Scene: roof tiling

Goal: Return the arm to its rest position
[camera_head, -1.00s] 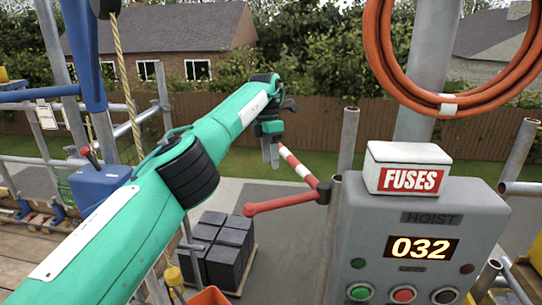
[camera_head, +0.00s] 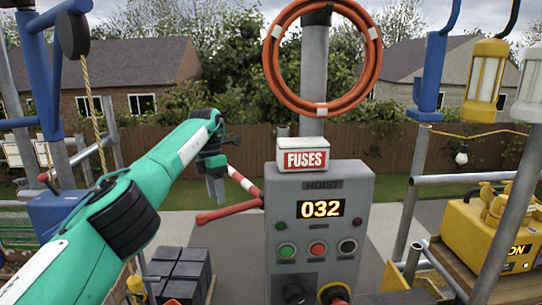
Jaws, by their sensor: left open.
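My left arm reaches in from the left in green with black joints. My left gripper (camera_head: 216,190) points down, open and empty, to the left of the hoist control box. It hangs near the red and white barrier arm (camera_head: 230,215), and I cannot tell whether the two touch. The grey hoist box (camera_head: 352,195) has a lit display reading 032 and several buttons and knobs. A white and red fuses box (camera_head: 303,156) sits on its top. My right gripper is not in view.
An orange hose coil (camera_head: 270,62) hangs on a post above the hoist box. Stacked dark tiles (camera_head: 180,270) stand on a pallet below my arm.

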